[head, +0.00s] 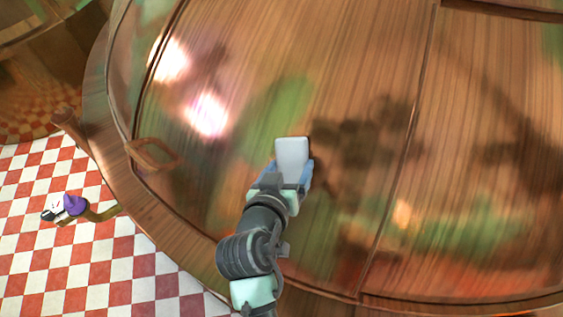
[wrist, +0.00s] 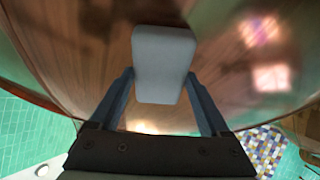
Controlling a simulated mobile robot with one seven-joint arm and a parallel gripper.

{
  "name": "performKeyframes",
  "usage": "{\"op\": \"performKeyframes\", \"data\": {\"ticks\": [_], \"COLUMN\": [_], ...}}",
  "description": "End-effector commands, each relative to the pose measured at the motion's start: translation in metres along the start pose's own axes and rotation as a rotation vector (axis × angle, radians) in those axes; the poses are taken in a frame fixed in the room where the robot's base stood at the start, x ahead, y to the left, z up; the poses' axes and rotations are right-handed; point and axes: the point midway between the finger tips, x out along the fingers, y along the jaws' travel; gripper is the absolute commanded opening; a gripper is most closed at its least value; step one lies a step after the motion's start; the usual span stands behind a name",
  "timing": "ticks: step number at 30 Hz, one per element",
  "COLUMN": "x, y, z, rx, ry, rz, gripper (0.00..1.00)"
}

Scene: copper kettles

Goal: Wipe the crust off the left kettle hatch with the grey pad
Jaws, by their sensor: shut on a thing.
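The grey pad (head: 292,154) is held in my gripper (head: 285,177), between its two blue fingers. The pad also shows in the wrist view (wrist: 163,62), upright between the fingers (wrist: 160,82). The copper kettle hatch (head: 230,60) is a large curved, shiny panel with a handle (head: 153,155) at its lower left. The pad lies in front of the hatch's lower middle; whether it touches the copper I cannot tell. A dark, blotchy patch (head: 365,140) shows just right of the pad. It may be crust or a reflection; other dark areas blur into reflections.
A seam (head: 410,130) divides the hatch from the copper panel (head: 490,140) on the right. A rim (head: 170,235) curves along the lower left. Red-and-white checkered floor (head: 120,270) lies beyond it, with a small purple object (head: 74,204) at the left.

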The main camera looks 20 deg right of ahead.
Motion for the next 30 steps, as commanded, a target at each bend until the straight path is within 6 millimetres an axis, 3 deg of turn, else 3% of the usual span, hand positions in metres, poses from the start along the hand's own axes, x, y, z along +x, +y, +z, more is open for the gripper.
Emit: {"op": "performKeyframes", "data": {"ticks": [6,13,23,24,30], "x": [-0.001,0.001,0.003,0.003,0.003], "y": [0.018,0.021,-0.002,-0.006,-0.016], "z": [0.007,0.009,0.001,-0.001,-0.005], "rx": [-0.001,-0.002,-0.002,-0.001,-0.001], "ry": [-0.002,0.000,0.001,0.002,0.002], "rz": [0.001,0.001,-0.003,-0.003,-0.002], "gripper": [0.36,0.36,0.36,0.29,0.28]}}
